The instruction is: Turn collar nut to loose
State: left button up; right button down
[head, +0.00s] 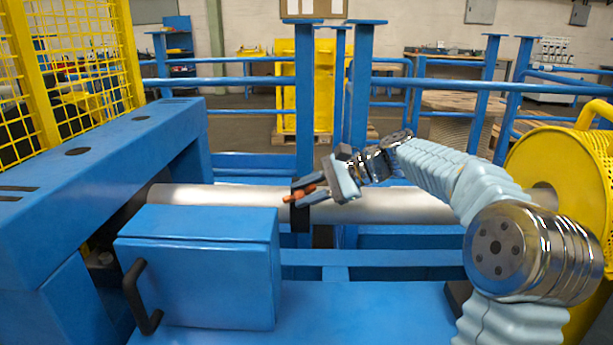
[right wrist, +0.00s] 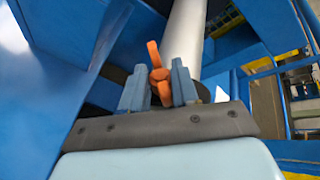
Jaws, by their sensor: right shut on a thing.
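The collar nut is an orange winged piece (head: 300,195) at a dark collar (head: 298,218) around the grey shaft. In the right wrist view the orange nut (right wrist: 158,74) shows one wing pointing up, between and in front of the fingers. My right gripper (head: 318,193) reaches in from the right and is shut on the nut. In the right wrist view its two blue-grey fingers (right wrist: 160,88) stand on both sides of the nut. The lower part of the nut is hidden by the fingers. My left gripper is not in view.
The grey shaft (head: 410,205) runs across between the blue housing (head: 90,150) and a yellow wheel guard (head: 560,150). A blue box (head: 200,265) with a black handle (head: 138,298) stands in front. Blue posts and rails (head: 305,100) stand behind the shaft.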

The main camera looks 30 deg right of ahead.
jog(key=shift+w+r+n+g+p, duration=0.15)
jog(key=shift+r+n+g+p, duration=0.2)
jog(key=shift+g, duration=0.25)
jog(key=shift+w+f+n+g+h, duration=0.1)
jog(key=shift+f+n+g+h, duration=0.15)
jog(key=shift+n+g, duration=0.55)
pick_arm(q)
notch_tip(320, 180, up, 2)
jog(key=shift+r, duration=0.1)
pick_arm(e)
jog(key=n+g+h, duration=0.2)
jog(key=g, duration=0.1)
jog(key=n+g+h, duration=0.1)
jog(key=g, duration=0.1)
jog(key=shift+w+a+r+n, duration=0.2)
jog(key=shift+w+n, duration=0.05)
jog(key=c, duration=1.1)
grip_release()
